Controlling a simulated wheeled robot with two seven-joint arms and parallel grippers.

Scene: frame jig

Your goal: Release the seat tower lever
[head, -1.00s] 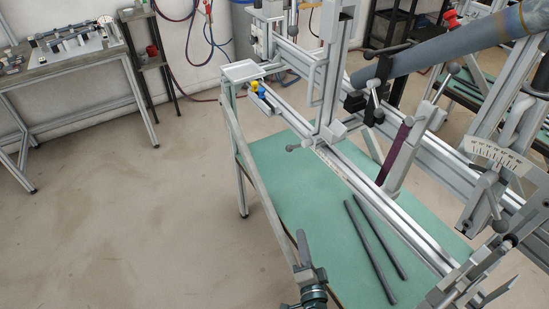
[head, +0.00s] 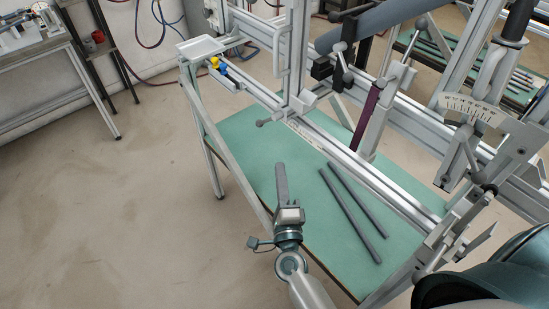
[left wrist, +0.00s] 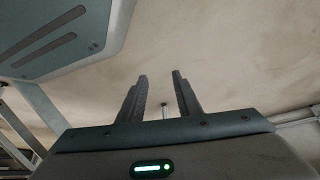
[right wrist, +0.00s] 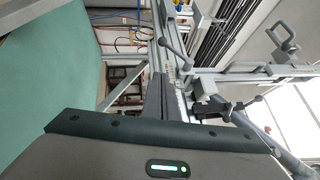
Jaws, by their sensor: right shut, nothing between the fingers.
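A grey upright tower (head: 298,60) stands on the long aluminium rail of the jig in the head view. A short lever with a dark ball end (head: 262,123) sticks out at its foot; a ball-ended lever (right wrist: 170,48) also shows beyond the fingertips in the right wrist view. No label shows which tower is the seat tower. My right gripper (head: 281,182) is shut and empty, in front of the rail and apart from the lever, over the green shelf. My left gripper (left wrist: 160,95) is open and empty, facing bare floor in the left wrist view; the head view does not show it.
Two dark bars (head: 352,213) lie on the green shelf (head: 245,150). A clamp with a ball-ended handle (head: 340,60) holds a grey-blue tube (head: 372,22). An angle scale (head: 474,108) is at the right. The floor at left is clear.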

